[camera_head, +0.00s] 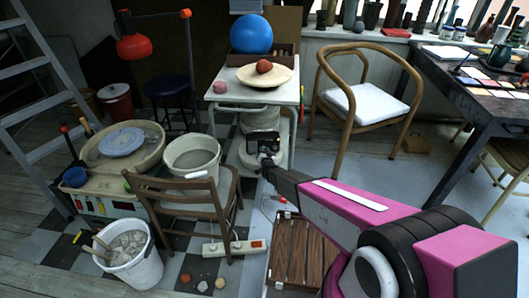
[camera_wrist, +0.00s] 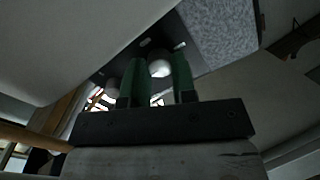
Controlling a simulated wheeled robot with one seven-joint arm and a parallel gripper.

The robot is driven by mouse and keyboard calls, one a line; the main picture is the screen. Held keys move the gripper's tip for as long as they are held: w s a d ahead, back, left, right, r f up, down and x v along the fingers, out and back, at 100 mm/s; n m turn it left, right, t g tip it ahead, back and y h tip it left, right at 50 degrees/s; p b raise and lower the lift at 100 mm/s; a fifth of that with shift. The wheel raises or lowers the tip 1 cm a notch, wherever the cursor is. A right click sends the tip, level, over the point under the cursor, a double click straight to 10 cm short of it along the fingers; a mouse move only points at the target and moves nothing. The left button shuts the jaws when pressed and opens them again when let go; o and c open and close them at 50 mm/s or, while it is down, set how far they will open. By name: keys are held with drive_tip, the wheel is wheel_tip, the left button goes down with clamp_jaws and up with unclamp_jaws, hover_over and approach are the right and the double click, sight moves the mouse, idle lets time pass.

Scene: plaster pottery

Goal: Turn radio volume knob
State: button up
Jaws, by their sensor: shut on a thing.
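In the wrist view, the radio (camera_wrist: 222,38) shows as a dark panel with a speckled grey face at its right. A pale rounded knob (camera_wrist: 160,69) sits between the green fingers of my gripper (camera_wrist: 155,62), which is shut on it. In the head view, the radio (camera_head: 263,136) is a small dark box below the white table. My gripper (camera_head: 266,160) is in front of it, small and dark, and the knobs cannot be made out there.
A wooden chair (camera_head: 190,200) with a bucket (camera_head: 191,160) stands left of my arm. A slatted crate (camera_head: 300,250) and a power strip (camera_head: 236,247) lie below. An armchair (camera_head: 362,103) stands at right.

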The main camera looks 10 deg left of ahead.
drive_tip(key=n, duration=0.8)
drive_tip(key=n+h, duration=0.1)
drive_tip(key=n, duration=0.3)
drive_tip(key=shift+a, duration=0.1)
drive_tip(key=shift+n, duration=1.8)
drive_tip(key=o, duration=0.9)
drive_tip(key=shift+o, duration=0.2)
drive_tip(key=shift+s, duration=0.15)
